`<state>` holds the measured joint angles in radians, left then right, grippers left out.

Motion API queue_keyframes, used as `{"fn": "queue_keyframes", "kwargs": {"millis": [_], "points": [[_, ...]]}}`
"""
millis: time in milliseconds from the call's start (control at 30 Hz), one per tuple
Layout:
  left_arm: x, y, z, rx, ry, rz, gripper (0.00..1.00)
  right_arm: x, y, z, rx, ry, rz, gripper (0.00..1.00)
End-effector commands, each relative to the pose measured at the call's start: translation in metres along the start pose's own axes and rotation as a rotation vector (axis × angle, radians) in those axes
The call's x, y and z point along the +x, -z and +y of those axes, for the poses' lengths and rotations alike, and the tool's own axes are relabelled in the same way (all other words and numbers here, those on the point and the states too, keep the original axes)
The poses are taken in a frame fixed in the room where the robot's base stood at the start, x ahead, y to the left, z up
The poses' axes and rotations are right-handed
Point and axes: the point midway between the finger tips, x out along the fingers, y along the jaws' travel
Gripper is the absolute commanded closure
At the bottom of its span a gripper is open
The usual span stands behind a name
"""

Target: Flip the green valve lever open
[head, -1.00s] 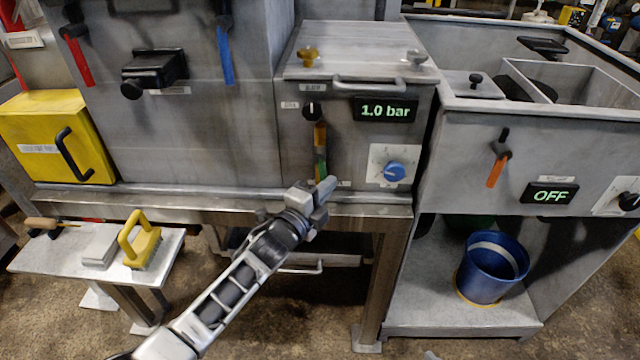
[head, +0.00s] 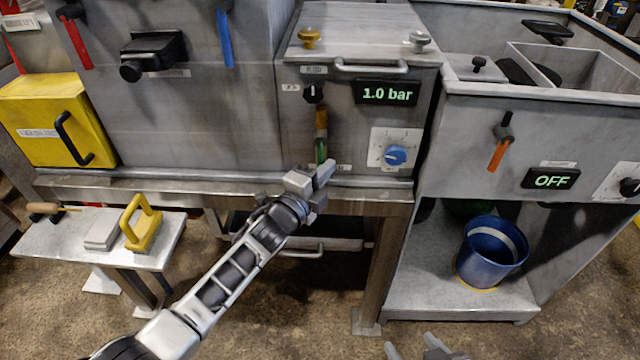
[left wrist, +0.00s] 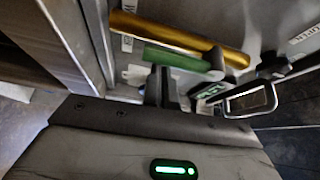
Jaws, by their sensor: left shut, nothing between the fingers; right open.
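The green valve lever (head: 321,150) hangs down below a brass pipe (head: 321,118) on the front of the middle steel unit. In the left wrist view the lever (left wrist: 178,60) is a green bar lying alongside the brass pipe (left wrist: 180,36), with a grey pivot at its right end. My left gripper (head: 324,175) is shut and empty, its tips just below the lever's lower end. In the left wrist view its fingers (left wrist: 162,86) overlap the lever's near edge; I cannot tell whether they touch. My right gripper (head: 412,347) is open and empty at the bottom edge, partly out of view.
Above the lever are a black knob (head: 314,93) and a "1.0 bar" display (head: 387,93). A blue dial (head: 396,155) sits to its right. A steel ledge (head: 240,190) runs below. A blue bucket (head: 490,255) stands on the shelf at right.

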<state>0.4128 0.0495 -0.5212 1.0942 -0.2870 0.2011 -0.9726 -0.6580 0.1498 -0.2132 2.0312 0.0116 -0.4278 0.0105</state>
Motion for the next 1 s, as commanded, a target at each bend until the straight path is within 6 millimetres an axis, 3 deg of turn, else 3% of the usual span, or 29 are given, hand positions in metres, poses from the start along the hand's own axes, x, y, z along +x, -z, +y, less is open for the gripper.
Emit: {"fn": "queue_keyframes", "kwargs": {"millis": [200, 600, 800, 1000], "points": [[0.013, 0.035, 0.006, -0.007, 0.001, 0.000, 1.00, 0.007, -0.009, -0.001, 0.002, 0.003, -0.002, 0.41], [-0.070, 0.031, 0.001, 0.001, -0.003, 0.000, 1.00, 0.000, 0.000, -0.002, 0.000, 0.005, 0.003, 0.41], [-0.087, 0.031, 0.000, 0.000, 0.000, 0.000, 1.00, 0.000, -0.001, -0.002, 0.001, 0.005, 0.002, 0.41], [-0.088, 0.032, -0.001, 0.000, 0.000, 0.000, 1.00, 0.000, -0.002, -0.003, 0.004, 0.004, 0.001, 0.41]]}}
